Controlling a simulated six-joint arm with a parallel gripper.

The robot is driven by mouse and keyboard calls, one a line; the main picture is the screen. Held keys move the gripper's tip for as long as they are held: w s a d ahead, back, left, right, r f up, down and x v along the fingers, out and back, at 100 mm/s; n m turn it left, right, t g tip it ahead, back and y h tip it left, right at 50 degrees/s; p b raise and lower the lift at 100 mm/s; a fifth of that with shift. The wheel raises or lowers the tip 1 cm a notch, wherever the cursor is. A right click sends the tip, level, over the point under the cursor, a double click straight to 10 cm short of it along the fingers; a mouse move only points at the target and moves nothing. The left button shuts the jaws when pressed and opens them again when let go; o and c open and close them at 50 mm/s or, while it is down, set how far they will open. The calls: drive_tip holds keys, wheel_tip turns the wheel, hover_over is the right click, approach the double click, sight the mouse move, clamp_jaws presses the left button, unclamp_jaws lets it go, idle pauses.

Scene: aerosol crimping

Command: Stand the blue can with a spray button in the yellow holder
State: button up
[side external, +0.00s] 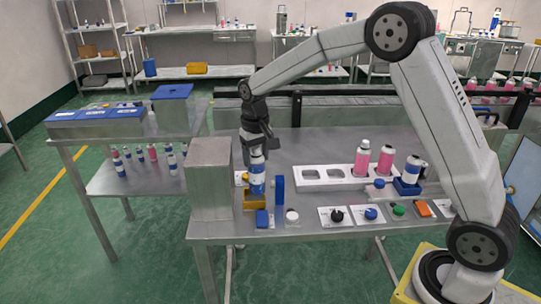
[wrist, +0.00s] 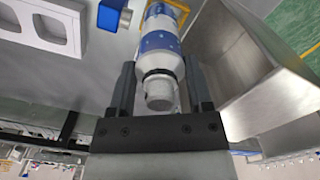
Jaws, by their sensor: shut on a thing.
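My gripper (side external: 257,146) is shut on a blue and white can (side external: 257,178), held upright by its upper part. In the wrist view the can (wrist: 160,40) lies between the two fingers (wrist: 160,72), with its pale top towards the camera. The yellow holder (side external: 253,204) is directly below the can at the table's left part. The can's lower end overlaps the holder in the side view; I cannot tell whether it is seated in it or just above. A yellow edge of the holder (wrist: 178,5) shows past the can in the wrist view.
A tall metal box (side external: 208,180) stands close left of the can, and a blue upright block (side external: 279,190) close right. A white tray (side external: 322,177) with pink cans (side external: 362,158) and a blue holder with another can (side external: 411,170) stand further right. Small buttons line the front edge.

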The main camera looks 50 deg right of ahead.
sight(253, 168)
drive_tip(key=shift+w+f, duration=0.5)
drive_tip(key=shift+f, duration=0.05)
drive_tip(key=shift+w+f, duration=0.3)
drive_tip(key=shift+f, duration=1.55)
drive_tip(key=shift+f, duration=0.15)
drive_tip(key=o, duration=1)
wheel_tip(253, 168, up, 12)
drive_tip(key=shift+r, duration=0.2)
